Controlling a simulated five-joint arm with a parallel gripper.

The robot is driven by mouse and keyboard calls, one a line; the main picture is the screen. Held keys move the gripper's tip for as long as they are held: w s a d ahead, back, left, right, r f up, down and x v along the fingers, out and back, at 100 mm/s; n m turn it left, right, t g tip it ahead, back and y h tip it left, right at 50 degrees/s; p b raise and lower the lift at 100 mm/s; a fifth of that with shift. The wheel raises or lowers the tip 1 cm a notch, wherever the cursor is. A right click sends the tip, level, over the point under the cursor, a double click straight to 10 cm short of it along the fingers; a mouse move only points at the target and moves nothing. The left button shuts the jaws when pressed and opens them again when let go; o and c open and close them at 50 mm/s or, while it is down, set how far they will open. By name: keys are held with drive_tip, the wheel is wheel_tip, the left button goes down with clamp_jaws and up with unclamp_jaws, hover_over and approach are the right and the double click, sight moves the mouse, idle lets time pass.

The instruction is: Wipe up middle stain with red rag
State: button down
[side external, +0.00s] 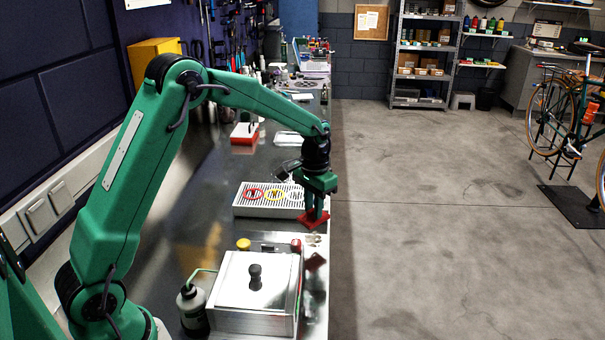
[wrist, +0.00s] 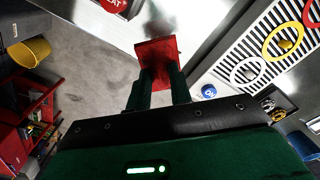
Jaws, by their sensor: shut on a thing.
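My gripper (side external: 315,207) is shut on a red rag (side external: 313,219) at the right edge of the bench, just right of the slotted tray. The rag is a small flat red square under the fingertips. In the wrist view the rag (wrist: 156,50) shows beyond the two green fingers of my gripper (wrist: 161,76). Whether it touches the bench surface is hard to tell. A dark blurred smudge (wrist: 156,24) shows just past the rag in the wrist view. I cannot tell clearly which mark is the middle stain; the rag and gripper may hide part of it.
The slotted tray (side external: 243,210) with coloured rings lies left of my gripper. A metal box (side external: 240,290) with a black knob and a bottle (side external: 192,307) stand nearer the camera. A red-and-white box (side external: 244,134) stands farther back. The bench's right edge drops to open floor (side external: 440,230).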

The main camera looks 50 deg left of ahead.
drive_tip(key=shift+w+a+f, duration=0.35)
drive_tip(key=shift+w+f, duration=0.1)
drive_tip(key=shift+f, duration=0.25)
drive_tip(key=shift+f, duration=0.2)
drive_tip(key=shift+f, duration=2.25)
drive_tip(key=shift+f, duration=0.6)
drive_tip(key=shift+s+d, duration=0.1)
drive_tip(key=shift+d, duration=0.05)
idle(0.4)
drive_tip(key=shift+s+d, duration=0.4)
drive_tip(key=shift+s, duration=0.05)
drive_tip(key=shift+w+a, duration=0.1)
idle(0.4)
drive_tip(key=shift+w+a, duration=0.9)
